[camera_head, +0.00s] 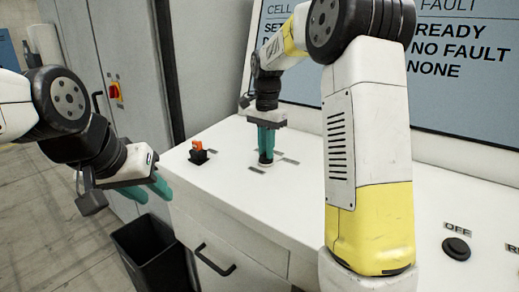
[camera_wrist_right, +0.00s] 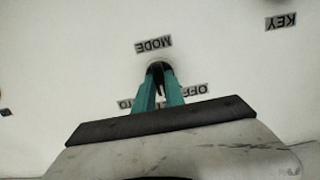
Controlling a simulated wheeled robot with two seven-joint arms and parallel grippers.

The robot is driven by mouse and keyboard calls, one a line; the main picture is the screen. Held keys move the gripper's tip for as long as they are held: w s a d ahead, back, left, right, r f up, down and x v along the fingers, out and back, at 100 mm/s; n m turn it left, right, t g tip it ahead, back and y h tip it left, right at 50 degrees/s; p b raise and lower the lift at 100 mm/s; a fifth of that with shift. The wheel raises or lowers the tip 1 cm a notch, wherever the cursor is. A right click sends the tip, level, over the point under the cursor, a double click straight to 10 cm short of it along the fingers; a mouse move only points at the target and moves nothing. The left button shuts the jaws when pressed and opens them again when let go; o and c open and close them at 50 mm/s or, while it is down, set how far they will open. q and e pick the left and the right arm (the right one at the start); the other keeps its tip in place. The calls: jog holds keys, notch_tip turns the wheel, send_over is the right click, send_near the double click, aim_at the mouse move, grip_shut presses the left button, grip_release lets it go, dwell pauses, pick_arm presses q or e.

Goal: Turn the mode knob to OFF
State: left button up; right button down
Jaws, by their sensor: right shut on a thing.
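The mode knob is a small dark knob on the white console top (camera_head: 225,133). In the right wrist view it shows as a dark round piece (camera_wrist_right: 157,68) beside the upside-down MODE label (camera_wrist_right: 153,45). My right gripper (camera_head: 267,150) points down over it, its teal fingers (camera_wrist_right: 159,88) shut on the knob and hiding most of it. An OFF label (camera_wrist_right: 188,92) and a partly hidden label ending in TO lie on either side of the fingers. The knob's pointer direction cannot be told. My left gripper (camera_head: 150,188) is open and empty, off the console's left edge.
An orange piece on a black base (camera_head: 198,154) stands left of the knob. A black button (camera_head: 456,248) by another OFF label is at the right. A screen (camera_head: 450,60) stands behind. A black bin (camera_head: 150,255) is on the floor below my left gripper.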

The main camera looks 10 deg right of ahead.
jog(key=shift+n, duration=0.4)
jog(key=n, duration=0.3)
jog(key=shift+n, duration=2.5)
jog(key=c, duration=1.4)
grip_release()
jog(key=shift+r, duration=0.1)
